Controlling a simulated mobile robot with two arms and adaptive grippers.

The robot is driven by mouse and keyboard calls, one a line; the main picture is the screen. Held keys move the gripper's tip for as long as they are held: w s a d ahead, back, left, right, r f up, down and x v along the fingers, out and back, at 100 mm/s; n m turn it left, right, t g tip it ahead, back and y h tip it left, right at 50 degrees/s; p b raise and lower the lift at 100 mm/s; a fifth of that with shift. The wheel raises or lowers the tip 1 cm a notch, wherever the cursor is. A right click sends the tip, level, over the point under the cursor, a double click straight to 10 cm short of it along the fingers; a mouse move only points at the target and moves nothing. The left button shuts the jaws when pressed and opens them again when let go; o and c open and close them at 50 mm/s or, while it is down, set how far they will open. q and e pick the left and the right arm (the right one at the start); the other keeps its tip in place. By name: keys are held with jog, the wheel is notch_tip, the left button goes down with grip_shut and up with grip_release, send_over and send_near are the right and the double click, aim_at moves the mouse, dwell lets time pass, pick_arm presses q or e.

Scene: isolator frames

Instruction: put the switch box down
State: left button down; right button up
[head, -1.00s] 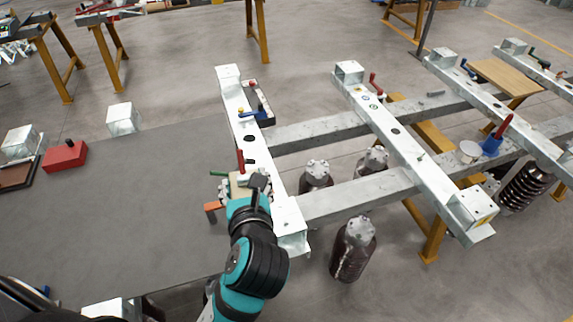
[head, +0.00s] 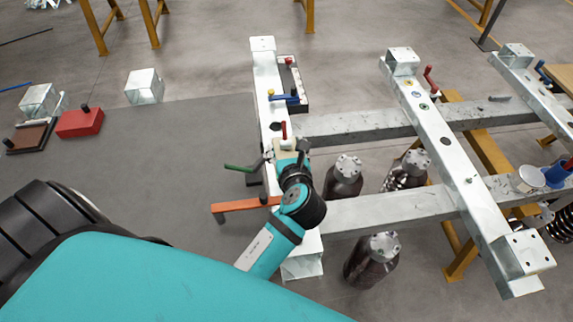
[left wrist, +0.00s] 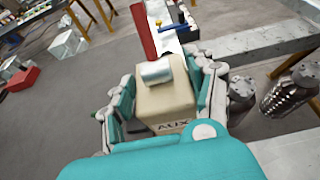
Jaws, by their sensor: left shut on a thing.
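The switch box is a beige box with a red lever. It shows in the head view (head: 286,144) over the nearest pale steel beam (head: 270,90). In the left wrist view the box (left wrist: 165,104) bears the letters AUX, with a silver cylinder on top and the red lever (left wrist: 143,30) behind. My left gripper (head: 286,157) is shut on it; teal and grey fingers flank the box in the left wrist view (left wrist: 165,110). The box's underside is hidden, so I cannot tell whether it touches the beam. My right gripper is not in view.
An orange handle (head: 240,206) and a green handle (head: 240,168) stick out left of the beam. A black box with a blue lever (head: 286,98) sits farther along. Dark cylinders (head: 345,177) stand right of the beam. A red box (head: 80,122) lies at left.

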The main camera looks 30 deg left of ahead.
pick_arm(q)
jog(key=shift+w+f, duration=0.15)
jog(key=shift+f, duration=0.6)
jog(key=shift+w+f, duration=0.1)
jog(key=shift+f, duration=0.25)
jog(key=shift+a+f, duration=0.1)
jog(key=shift+f, duration=0.25)
notch_tip(320, 180, down, 3)
jog(key=shift+f+b, duration=0.15)
jog(key=shift+b, duration=0.15)
jog(key=shift+f, duration=0.1)
jog(key=shift+c, duration=2.1)
grip_release()
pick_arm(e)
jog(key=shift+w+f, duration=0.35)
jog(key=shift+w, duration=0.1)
pick_arm(q)
jog(key=p+v, duration=0.7)
jog(key=v, duration=0.5)
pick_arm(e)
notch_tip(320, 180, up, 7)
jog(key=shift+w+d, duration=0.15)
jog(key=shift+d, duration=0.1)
